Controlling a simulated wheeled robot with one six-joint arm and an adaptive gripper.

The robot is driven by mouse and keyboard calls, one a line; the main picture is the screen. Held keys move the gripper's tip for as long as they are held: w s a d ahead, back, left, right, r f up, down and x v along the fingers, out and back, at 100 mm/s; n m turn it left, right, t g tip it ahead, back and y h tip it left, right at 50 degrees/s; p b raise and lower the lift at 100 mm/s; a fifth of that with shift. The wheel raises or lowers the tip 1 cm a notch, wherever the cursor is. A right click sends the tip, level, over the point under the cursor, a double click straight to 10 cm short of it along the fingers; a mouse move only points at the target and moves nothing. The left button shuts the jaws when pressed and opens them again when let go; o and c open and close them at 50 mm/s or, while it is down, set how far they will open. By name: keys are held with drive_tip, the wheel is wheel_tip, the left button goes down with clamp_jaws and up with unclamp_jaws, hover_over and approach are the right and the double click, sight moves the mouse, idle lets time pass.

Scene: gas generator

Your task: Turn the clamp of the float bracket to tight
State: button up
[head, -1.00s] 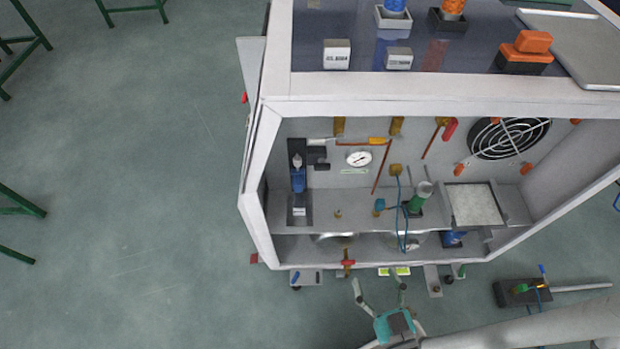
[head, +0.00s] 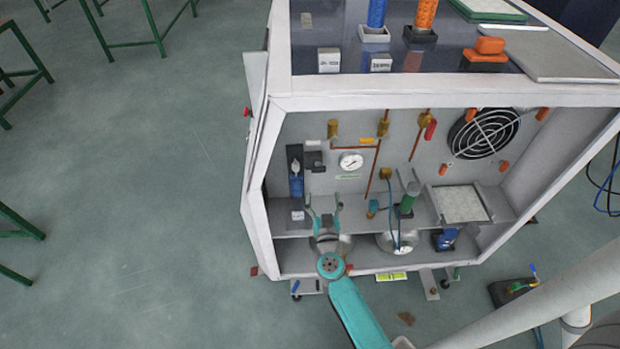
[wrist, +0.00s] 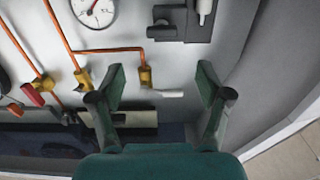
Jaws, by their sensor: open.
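The float bracket (head: 293,156) is a dark upright plate on the left of the cabinet's back wall, with a clear and blue float tube (head: 297,180) on it. A small dark block, apparently the clamp (head: 314,159), sticks out to its right. In the wrist view the bracket (wrist: 198,28) is at the top, with the dark clamp piece (wrist: 162,27) at its left end. My gripper (head: 323,204) is open and empty inside the cabinet opening, below and right of the bracket. Its spread fingers also show in the wrist view (wrist: 162,82), apart from the clamp. The clamp's setting cannot be read.
A round gauge (head: 351,161) is on the back wall right of the bracket. A green-topped cylinder (head: 408,199) stands on the shelf (head: 350,211). The cabinet's left frame (head: 257,190) is close to my arm.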

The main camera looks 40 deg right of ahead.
sight(319, 171)
drive_tip(key=x, duration=1.1)
drive_tip(key=shift+w, duration=0.25)
drive_tip(key=c, duration=1.2)
